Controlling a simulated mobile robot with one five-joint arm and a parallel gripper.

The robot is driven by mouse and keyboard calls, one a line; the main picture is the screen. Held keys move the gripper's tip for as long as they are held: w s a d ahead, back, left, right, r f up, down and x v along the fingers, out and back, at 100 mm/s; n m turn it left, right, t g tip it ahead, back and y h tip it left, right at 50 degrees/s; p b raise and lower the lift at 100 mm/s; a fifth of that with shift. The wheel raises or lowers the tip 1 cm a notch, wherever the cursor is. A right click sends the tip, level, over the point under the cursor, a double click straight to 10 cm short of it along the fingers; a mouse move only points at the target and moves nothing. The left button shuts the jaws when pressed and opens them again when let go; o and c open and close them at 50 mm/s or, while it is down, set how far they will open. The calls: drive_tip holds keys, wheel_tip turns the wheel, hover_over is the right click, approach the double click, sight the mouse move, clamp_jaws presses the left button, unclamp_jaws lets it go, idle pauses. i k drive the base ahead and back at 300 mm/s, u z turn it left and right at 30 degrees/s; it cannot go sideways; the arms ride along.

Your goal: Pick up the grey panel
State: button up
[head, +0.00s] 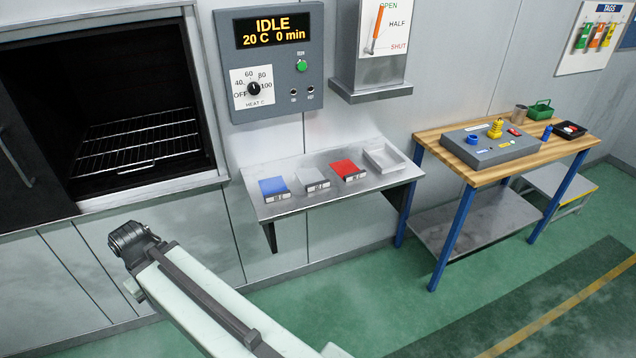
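The grey panel (308,179) lies on the metal shelf (330,199) below the control box. It is flat, with a small pale label on its front edge. A blue panel (273,187) lies to its left and a red panel (346,169) to its right, with gaps between them. My arm reaches up from the bottom edge to a dark joint at the lower left, apart from the shelf. No gripper fingers show in the head view.
An open oven with a wire rack (137,146) stands at the left. An empty metal tray (386,159) sits at the shelf's right end. The control box (271,58) reads IDLE, 20 C. A wooden workbench (441,151) stands right. Green floor is clear in front.

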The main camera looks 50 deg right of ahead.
sight(312, 180)
drive_tip(key=z, duration=0.05)
drive_tip(key=i, duration=0.95)
drive_tip(key=u, duration=0.1)
